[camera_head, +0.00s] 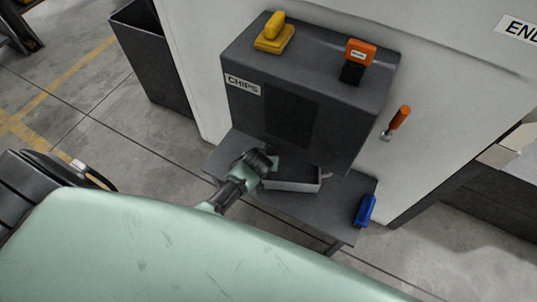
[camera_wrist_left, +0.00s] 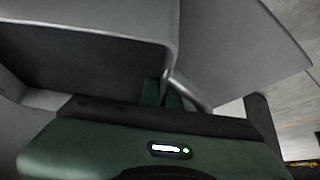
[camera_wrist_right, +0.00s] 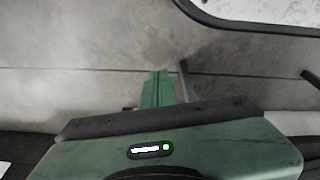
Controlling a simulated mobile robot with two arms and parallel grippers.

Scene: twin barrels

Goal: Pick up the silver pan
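The silver pan (camera_head: 292,184) is a shallow grey tray on the dark shelf (camera_head: 340,208) below the box marked CHIPS. My left gripper (camera_head: 269,170) is at the pan's left end in the head view. In the left wrist view the pan (camera_wrist_left: 168,28) fills the upper left, with a thin light bar at its corner. The left fingers (camera_wrist_left: 162,94) are close together around this bar and look shut on it. My right gripper (camera_wrist_right: 157,88) shows only in its wrist view, over bare floor, with its fingers together and empty.
The dark CHIPS box (camera_head: 305,110) stands close above the pan. A yellow item (camera_head: 273,35) and an orange-topped item (camera_head: 358,58) are on it. A blue item (camera_head: 364,211) lies at the shelf's right end. An orange-handled tool (camera_head: 397,122) is by the white wall.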

